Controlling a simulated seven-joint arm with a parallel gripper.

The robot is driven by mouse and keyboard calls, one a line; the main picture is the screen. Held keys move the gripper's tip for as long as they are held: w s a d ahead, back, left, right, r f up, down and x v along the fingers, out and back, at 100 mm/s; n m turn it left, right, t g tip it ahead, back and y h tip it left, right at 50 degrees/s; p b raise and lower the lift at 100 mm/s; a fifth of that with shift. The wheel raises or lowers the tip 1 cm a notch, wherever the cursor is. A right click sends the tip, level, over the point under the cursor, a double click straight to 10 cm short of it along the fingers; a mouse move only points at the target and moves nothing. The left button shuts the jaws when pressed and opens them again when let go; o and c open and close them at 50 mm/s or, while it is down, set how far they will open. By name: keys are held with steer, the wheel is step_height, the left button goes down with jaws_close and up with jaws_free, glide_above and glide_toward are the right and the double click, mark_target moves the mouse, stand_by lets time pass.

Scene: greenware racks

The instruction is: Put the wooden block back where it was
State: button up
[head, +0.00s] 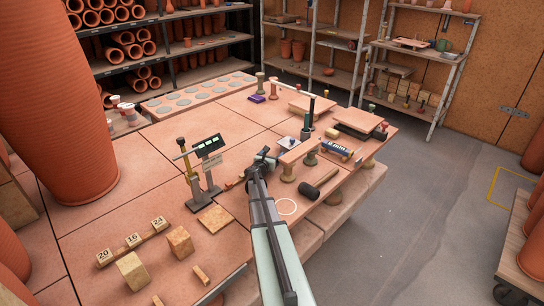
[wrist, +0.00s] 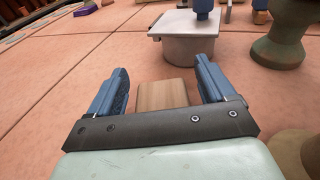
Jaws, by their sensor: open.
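In the wrist view, a light wooden block (wrist: 162,94) lies on the terracotta-tiled table between the two blue fingers of my gripper (wrist: 158,82). The fingers are open, with a gap visible on each side of the block. The gripper's dark crossbar hides the block's near end. In the head view, my gripper (head: 266,154) is low over the middle of the table and I cannot make out this block clearly there. Other wooden blocks, a larger cube (head: 132,272) and a smaller one (head: 180,242), stand at the front left of the table.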

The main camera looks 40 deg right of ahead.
steer(key=shift+s+a+r, duration=0.1)
steer(key=shift+a+r, duration=0.1)
steer(key=shift+r, duration=0.3)
steer(key=v, duration=1.1)
steer(key=shift+s+a, duration=0.2)
steer(key=shift+a, duration=0.05)
stand_by(0.5)
